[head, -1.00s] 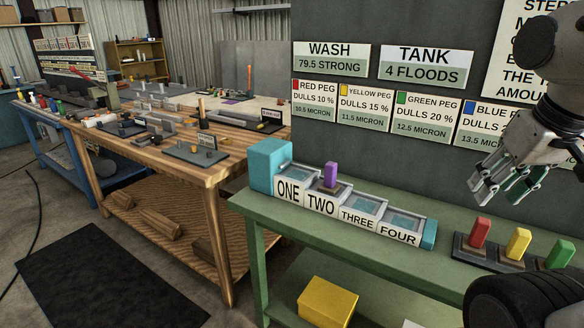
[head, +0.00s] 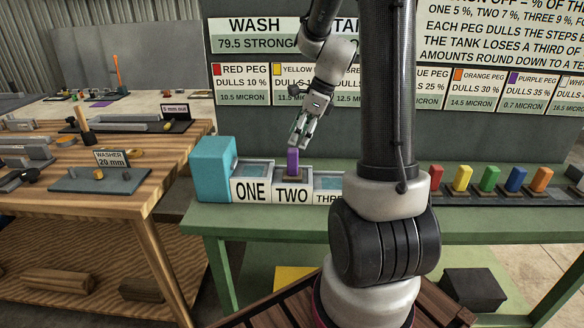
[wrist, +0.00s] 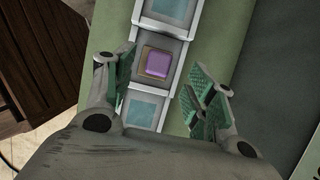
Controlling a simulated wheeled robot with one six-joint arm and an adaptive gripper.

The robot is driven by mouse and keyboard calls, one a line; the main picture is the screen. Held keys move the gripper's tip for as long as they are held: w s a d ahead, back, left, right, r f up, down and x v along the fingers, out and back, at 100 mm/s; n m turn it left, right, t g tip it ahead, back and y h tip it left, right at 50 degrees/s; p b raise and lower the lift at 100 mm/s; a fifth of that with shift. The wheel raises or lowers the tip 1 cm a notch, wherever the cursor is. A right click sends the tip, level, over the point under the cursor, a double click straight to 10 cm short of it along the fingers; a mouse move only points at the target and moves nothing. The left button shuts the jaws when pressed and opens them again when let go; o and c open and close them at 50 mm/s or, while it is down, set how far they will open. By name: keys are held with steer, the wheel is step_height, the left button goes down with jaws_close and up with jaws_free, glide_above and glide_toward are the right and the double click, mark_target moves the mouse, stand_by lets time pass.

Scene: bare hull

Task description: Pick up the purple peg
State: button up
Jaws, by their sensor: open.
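The purple peg (head: 292,161) stands upright in the compartment labelled TWO (head: 291,195) of the tank row on the green bench. In the wrist view the purple peg (wrist: 158,62) shows from above, on a brown square base. My gripper (head: 300,141) is open and empty, just above the peg's top in the head view. In the wrist view my gripper (wrist: 157,90) has its green-padded fingers spread wide, one on each side of the line below the peg. The peg is not between the pads in that picture.
A teal block (head: 212,170) stands at the row's left end, beside compartment ONE (head: 250,191). My arm hides the row's right part. A rack with red, yellow (head: 462,178), green, blue and orange pegs stands at the right. A wall of signs (head: 460,85) rises behind the bench.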

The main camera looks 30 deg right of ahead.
mark_target(294, 150)
steer(key=x, duration=0.6)
steer(key=shift+d+f, duration=0.1)
steer(key=shift+f, duration=0.1)
steer(key=shift+s, duration=0.1)
jaws_close()
